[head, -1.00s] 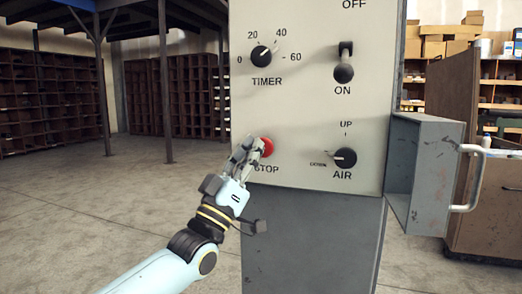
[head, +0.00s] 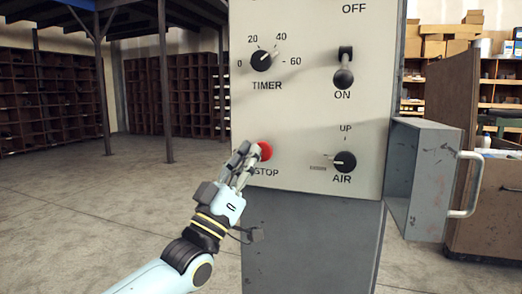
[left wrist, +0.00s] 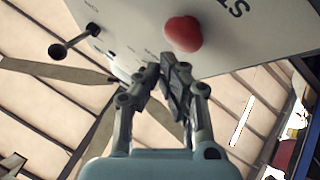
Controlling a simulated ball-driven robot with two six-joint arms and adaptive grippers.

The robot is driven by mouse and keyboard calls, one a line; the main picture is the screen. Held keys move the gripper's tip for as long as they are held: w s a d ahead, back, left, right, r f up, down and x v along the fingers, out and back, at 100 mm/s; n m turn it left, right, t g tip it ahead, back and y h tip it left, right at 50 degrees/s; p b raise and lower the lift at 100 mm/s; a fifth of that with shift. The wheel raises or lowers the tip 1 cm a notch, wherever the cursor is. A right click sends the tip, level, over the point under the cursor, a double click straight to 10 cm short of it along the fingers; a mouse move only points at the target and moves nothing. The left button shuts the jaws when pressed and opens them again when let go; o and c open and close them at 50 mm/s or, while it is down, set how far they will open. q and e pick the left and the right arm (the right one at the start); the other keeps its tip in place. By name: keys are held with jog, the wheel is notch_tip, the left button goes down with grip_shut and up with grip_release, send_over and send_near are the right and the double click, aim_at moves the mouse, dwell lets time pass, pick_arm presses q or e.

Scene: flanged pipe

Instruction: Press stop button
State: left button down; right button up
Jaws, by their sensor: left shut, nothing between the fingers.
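The red stop button (head: 265,150) sits low on the left side of the pale control panel (head: 300,120), above the STOP label. It also shows in the left wrist view (left wrist: 183,33), just beyond the fingertips. My left gripper (head: 248,150) is shut and empty, its fingertips at the left edge of the button in the head view. In the left wrist view the shut fingers (left wrist: 168,75) lie just below the button, with a small gap in the picture. I cannot tell whether they touch it. My right gripper is not in view.
The panel also bears a timer knob (head: 261,61), an ON/OFF lever (head: 344,70) and an air knob (head: 344,161). A grey box with a handle (head: 420,180) juts out at the right. The floor (head: 90,215) to the left is clear.

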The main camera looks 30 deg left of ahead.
pick_arm(q)
jog(key=shift+y, duration=0.3)
jog(key=s+p, duration=0.1)
jog(key=s, duration=0.1)
jog(key=s+d+p, duration=0.1)
jog(key=s, duration=0.2)
jog(key=shift+w, duration=0.1)
dwell(0.4)
